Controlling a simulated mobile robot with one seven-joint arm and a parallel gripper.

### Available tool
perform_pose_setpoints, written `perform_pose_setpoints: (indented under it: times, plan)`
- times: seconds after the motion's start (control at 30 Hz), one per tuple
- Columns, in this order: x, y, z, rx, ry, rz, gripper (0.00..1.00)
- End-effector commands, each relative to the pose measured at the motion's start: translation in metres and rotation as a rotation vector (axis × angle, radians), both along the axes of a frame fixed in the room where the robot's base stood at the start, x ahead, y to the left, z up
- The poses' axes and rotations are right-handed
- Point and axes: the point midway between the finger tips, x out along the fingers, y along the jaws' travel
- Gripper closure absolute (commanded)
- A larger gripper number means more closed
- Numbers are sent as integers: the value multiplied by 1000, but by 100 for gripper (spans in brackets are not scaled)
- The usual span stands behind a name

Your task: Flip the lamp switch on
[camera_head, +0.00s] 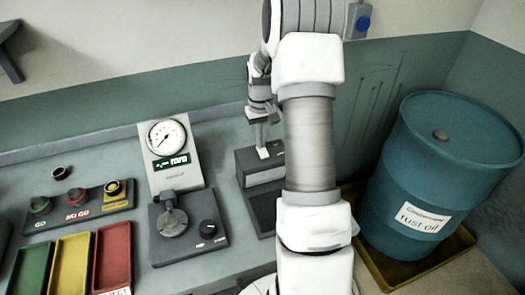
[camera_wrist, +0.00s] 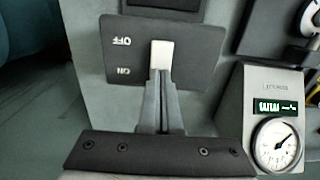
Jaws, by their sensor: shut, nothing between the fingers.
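The switch is a dark panel (camera_wrist: 110,55) marked OFF and ON, with a pale lever (camera_wrist: 161,55) in a slot. The lever lies beside the OFF mark and reaches toward ON; which position it is set to is unclear. My gripper (camera_wrist: 160,78) is shut and empty, its fingertips right at the lever's near end. Whether they touch it I cannot tell. In the head view my gripper (camera_head: 261,140) points down over the dark switch box (camera_head: 247,160), with the pale lever (camera_head: 264,153) just below it. No lamp is recognisable.
A gauge stand (camera_head: 168,150) and a dark fixture with a knob (camera_head: 187,232) stand left of the switch. A blue rust oil drum (camera_head: 440,165) stands at right. My arm hides part of the bench.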

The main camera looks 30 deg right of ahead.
Motion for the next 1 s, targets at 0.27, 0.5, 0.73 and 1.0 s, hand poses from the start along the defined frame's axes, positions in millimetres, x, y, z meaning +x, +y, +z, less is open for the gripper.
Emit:
perform_pose_setpoints:
  times: [0.27, 0.5, 0.73, 1.0]
  plan:
    - [0, 0, -5, 0, 1, 0, 100]
    - [0, 0, 2, 0, 0, 0, 100]
    - [0, 0, 21, -1, -2, -1, 100]
    - [0, 0, 43, 0, -1, -1, 100]
